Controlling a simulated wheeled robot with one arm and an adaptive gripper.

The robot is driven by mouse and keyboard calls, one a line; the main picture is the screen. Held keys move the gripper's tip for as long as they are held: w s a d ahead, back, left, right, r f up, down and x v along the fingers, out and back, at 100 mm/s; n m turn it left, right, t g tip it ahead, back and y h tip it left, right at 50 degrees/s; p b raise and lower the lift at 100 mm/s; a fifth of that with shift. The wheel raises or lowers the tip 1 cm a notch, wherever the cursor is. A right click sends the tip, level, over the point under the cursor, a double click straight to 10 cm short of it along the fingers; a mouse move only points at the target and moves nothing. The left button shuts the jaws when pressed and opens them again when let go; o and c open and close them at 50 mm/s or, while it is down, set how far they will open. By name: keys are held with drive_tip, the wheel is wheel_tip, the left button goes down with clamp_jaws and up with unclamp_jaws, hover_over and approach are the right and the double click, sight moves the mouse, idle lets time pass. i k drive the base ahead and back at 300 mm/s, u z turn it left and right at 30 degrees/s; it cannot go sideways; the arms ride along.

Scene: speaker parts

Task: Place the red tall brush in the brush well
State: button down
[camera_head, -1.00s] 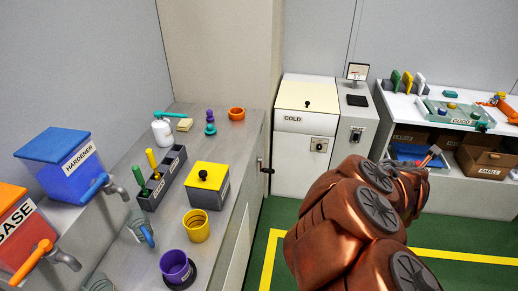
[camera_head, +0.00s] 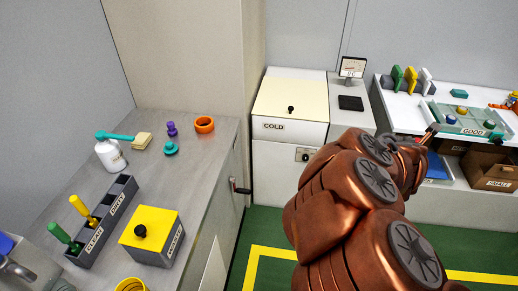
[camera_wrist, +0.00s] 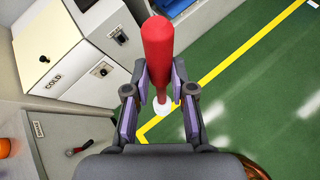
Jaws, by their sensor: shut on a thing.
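The red tall brush (camera_wrist: 158,50) is in my gripper (camera_wrist: 163,88) in the wrist view, gripped between the two fingers. Its thick red part points to the top of the picture and a pale end (camera_wrist: 163,107) shows below. In the head view my arm hides most of the gripper, which is at the right, far from the counter. The brush well (camera_head: 108,226) is a dark grey rack on the left counter. A green brush (camera_head: 64,237) stands in its near part and a yellow brush (camera_head: 83,209) further along. The far slots look empty.
On the counter (camera_head: 200,150) are a yellow-topped box (camera_head: 148,230) right of the well, a white bottle (camera_head: 111,154) behind it, and an orange ring (camera_head: 204,124). The cold cabinet (camera_head: 286,130) stands beyond. Green floor lies open between counter and shelf.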

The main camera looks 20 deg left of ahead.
sight(128, 191)
drive_tip(key=i, duration=2.6)
drive_tip(key=u, duration=5.05)
drive_tip(key=i, duration=1)
